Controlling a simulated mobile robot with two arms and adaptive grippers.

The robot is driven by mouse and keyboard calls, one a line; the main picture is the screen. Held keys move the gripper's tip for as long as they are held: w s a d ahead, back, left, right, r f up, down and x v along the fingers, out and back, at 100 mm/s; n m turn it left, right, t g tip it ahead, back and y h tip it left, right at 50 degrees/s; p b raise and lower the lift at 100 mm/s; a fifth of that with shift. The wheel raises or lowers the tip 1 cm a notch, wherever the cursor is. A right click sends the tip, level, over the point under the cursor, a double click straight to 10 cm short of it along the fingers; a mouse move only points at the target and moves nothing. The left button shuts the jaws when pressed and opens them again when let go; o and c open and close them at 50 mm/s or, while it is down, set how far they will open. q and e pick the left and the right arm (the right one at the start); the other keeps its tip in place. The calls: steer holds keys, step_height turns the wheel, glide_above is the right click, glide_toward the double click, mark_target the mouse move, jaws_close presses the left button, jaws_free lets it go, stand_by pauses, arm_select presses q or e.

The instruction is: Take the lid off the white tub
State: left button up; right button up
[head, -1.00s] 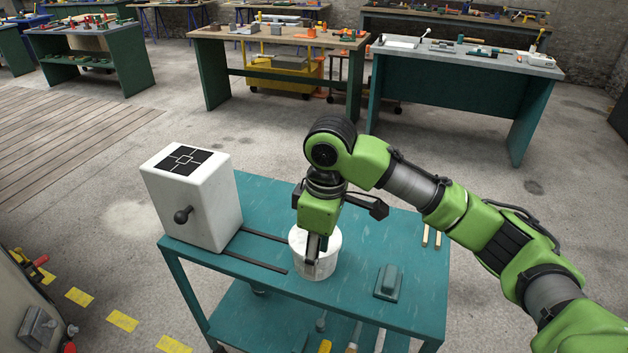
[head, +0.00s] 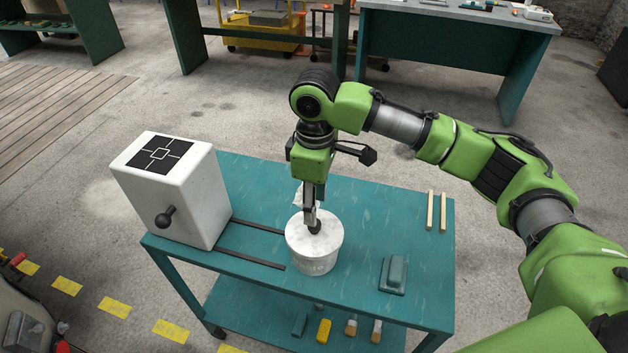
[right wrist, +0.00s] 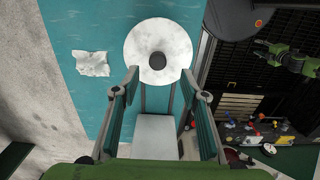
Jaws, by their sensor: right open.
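The white tub (head: 312,262) stands on the teal cart, with a round pale lid (head: 298,230) on top. The lid has a dark round knob (head: 315,227) in its middle. My right gripper (head: 311,213) points down over the lid, close to the knob. In the right wrist view the lid (right wrist: 140,40) and knob (right wrist: 157,61) show just beyond the open fingers (right wrist: 160,74), with nothing between them. Whether a finger touches the knob cannot be told. My left gripper is not seen.
A white box (head: 170,190) with a black marker and side knob stands left of the tub, with dark strips between. A teal block (head: 393,275) and two wooden sticks (head: 436,211) lie to the right. A crumpled white cloth (right wrist: 92,64) lies near the tub.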

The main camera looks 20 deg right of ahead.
mark_target(314, 228)
steer(key=f, duration=0.3)
steer(key=shift+w+f+p, duration=0.25)
steer(key=shift+f+p, duration=0.05)
steer(key=shift+f, duration=0.05)
step_height(314, 228, down, 3)
steer(key=shift+f+p, duration=0.1)
steer(key=shift+p, duration=0.25)
steer(key=shift+f, duration=0.45)
jaws_close()
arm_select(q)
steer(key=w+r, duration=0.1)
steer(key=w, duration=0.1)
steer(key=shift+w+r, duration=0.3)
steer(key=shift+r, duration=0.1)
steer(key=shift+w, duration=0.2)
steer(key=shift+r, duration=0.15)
